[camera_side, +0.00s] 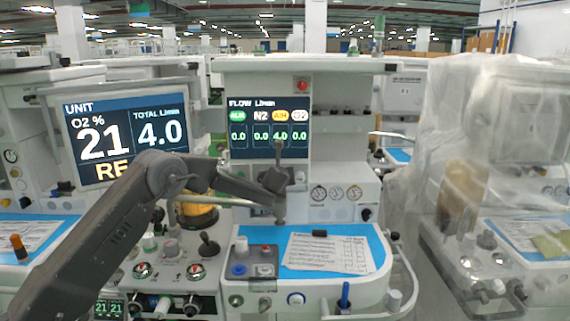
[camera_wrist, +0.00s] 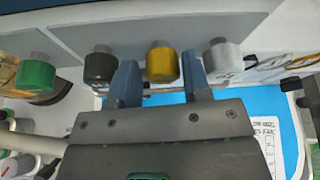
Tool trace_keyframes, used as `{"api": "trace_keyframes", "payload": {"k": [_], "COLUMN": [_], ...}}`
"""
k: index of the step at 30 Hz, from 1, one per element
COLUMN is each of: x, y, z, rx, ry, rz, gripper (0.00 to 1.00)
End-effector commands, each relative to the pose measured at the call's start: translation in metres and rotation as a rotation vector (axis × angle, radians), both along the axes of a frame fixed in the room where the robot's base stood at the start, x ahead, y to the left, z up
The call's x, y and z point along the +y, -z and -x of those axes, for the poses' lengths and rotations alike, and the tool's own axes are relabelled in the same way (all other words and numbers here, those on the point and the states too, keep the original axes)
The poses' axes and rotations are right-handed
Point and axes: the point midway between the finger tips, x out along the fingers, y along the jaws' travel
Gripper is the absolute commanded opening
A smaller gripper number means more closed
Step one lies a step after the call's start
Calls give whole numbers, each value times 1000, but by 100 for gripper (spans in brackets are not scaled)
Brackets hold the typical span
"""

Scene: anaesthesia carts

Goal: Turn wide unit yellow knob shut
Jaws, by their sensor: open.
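The yellow knob (camera_wrist: 162,64) sticks out from the front of the grey panel in the wrist view. My gripper (camera_wrist: 160,82) is open, with one blue finger to the left of the yellow knob and one to the right. I cannot tell if either finger touches it. A black knob (camera_wrist: 100,66) is just left of the left finger and a light grey knob (camera_wrist: 222,58) just right of the right finger. In the side view my gripper (camera_side: 280,212) is at the panel below the flow screen (camera_side: 268,126), and the yellow knob is hidden. The yellow flow column reads 4.0.
A green knob (camera_wrist: 35,77) is at the far left of the row. A unit screen (camera_side: 126,138) reads O2 21 and total 4.0. Below my gripper is a blue worktop (camera_side: 376,247) with a printed sheet (camera_side: 326,253). Round gauges (camera_side: 336,193) are to the right.

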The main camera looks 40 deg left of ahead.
Motion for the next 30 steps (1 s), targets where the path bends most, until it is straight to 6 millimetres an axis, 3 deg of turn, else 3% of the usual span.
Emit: {"api": "trace_keyframes", "payload": {"k": [20, 30], "x": [-83, -123], "y": [-53, -101], "z": [91, 106], "rx": [-4, 163], "ry": [6, 397], "rz": [-5, -275], "gripper": [44, 44]}}
